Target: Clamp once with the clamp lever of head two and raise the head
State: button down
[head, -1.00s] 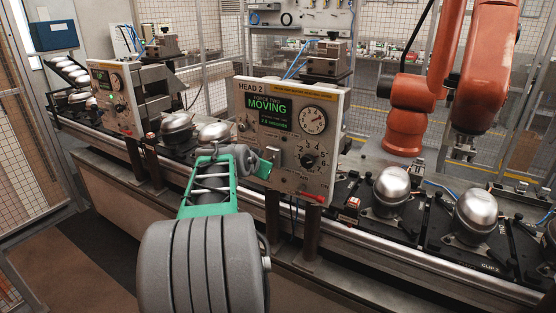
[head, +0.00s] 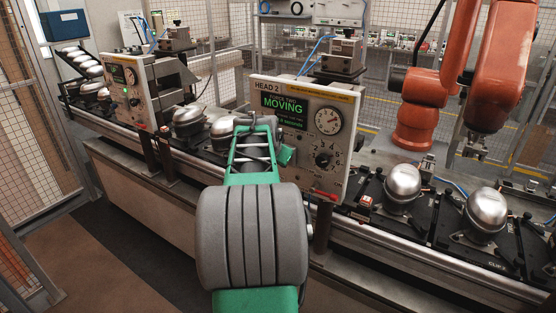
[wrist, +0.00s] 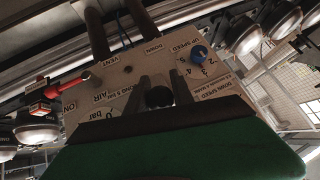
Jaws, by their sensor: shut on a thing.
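The head two panel (head: 342,165) stands at the middle of the head view; its green display (head: 284,104) reads MOVING. My gripper (wrist: 160,88) is at the panel face in the wrist view, its two fingers shut on a dark round knob (wrist: 158,97), which looks like the end of the clamp lever. The lever's shaft and angle are hidden. In the head view my arm covers the lever and most of my gripper.
A conveyor (head: 400,252) with silver domed compressors (head: 403,184) on black pallets runs behind the panel. Another head panel (head: 131,92) stands to the left. An orange robot arm (head: 417,118) stands at the back right. The floor in front is clear.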

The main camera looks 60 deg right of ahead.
jog(key=c, duration=1.1)
grip_release()
jog(key=b+v, duration=0.2)
jog(key=v, duration=0.6)
jog(key=s+a+f+n+g+y, duration=0.1)
jog(key=a+f+n+y, duration=0.15)
jog(key=a+f, duration=0.35)
jog(key=s+a+f+n+y, duration=0.2)
jog(key=a+f+n, duration=0.25)
jog(key=f, duration=0.35)
jog(key=a+f+n+y, duration=0.1)
jog(key=a+f+n, duration=0.2)
jog(key=a, duration=0.8)
jog(key=a+f+n+y, duration=0.2)
jog(key=a+n, duration=0.1)
jog(key=a, duration=0.8)
jog(key=w+a+r+n+t, duration=0.2)
jog(key=a+n, duration=0.3)
jog(key=a, duration=0.9)
jog(key=shift+w+a+r+y, duration=0.3)
jog(key=shift+r+y, duration=0.05)
jog(key=shift+r, duration=0.25)
